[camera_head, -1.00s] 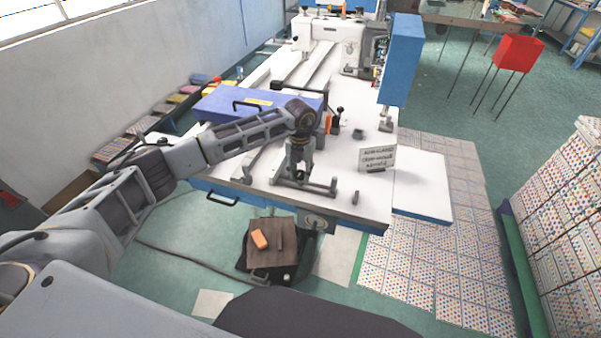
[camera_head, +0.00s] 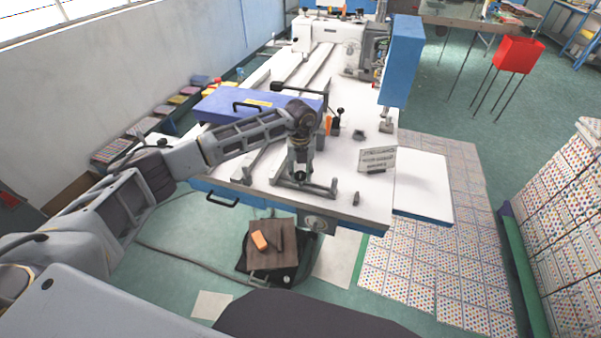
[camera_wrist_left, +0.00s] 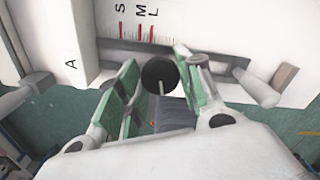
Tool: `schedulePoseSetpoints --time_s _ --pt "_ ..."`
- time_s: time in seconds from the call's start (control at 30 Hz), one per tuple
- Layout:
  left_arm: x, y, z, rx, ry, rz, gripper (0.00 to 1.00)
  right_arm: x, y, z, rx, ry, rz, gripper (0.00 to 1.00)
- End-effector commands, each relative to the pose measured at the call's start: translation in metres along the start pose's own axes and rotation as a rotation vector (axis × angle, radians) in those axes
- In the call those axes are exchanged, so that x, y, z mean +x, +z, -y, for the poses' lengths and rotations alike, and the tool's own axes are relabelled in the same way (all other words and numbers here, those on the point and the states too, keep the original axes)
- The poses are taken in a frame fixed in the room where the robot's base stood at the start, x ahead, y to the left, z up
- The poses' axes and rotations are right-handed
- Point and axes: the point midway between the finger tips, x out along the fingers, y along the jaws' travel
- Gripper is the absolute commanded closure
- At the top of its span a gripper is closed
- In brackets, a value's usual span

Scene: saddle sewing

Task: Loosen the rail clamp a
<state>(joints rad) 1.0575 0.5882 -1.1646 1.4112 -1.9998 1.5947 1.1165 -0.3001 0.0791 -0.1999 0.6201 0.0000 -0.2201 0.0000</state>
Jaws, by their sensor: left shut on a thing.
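A round black knob (camera_wrist_left: 158,73) with a pale pointer line shows in the left wrist view, at the grey rail (camera_wrist_left: 215,62) below a scale marked S, M and L. A white block (camera_wrist_left: 65,50) with the letter A stands left of it. The green-padded fingers of my left gripper (camera_wrist_left: 159,88) are closed around the knob, one on each side. In the head view, my left gripper (camera_head: 300,176) points down at the grey rail (camera_head: 322,190) near the table's front edge. The knob is hidden there by the gripper. My right gripper is out of view.
A lettered sign (camera_head: 377,158) stands on the white table (camera_head: 353,177) to the right, near a small grey peg (camera_head: 356,198). A blue case (camera_head: 225,103) lies behind my left arm.

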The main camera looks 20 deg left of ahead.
Motion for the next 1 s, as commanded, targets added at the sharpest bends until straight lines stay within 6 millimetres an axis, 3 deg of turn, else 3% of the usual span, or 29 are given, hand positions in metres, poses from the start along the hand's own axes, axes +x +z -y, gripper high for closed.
schedulePoseSetpoints --time_s 0.2,0.23,0.4,0.77,1.0 --pt "-0.002 0.002 0.000 -0.001 -0.003 0.005 0.88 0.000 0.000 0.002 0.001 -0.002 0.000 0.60" --pt "-0.002 0.002 0.000 -0.001 -0.003 0.005 0.61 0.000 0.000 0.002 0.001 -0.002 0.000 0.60" --pt "-0.002 0.001 0.000 0.000 -0.002 0.003 0.42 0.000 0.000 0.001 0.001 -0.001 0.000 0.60" --pt "-0.002 0.001 0.000 0.001 -0.001 0.001 0.42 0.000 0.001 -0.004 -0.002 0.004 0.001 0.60" --pt "-0.015 0.001 0.000 0.001 -0.001 0.002 0.42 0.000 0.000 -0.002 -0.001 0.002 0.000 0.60"
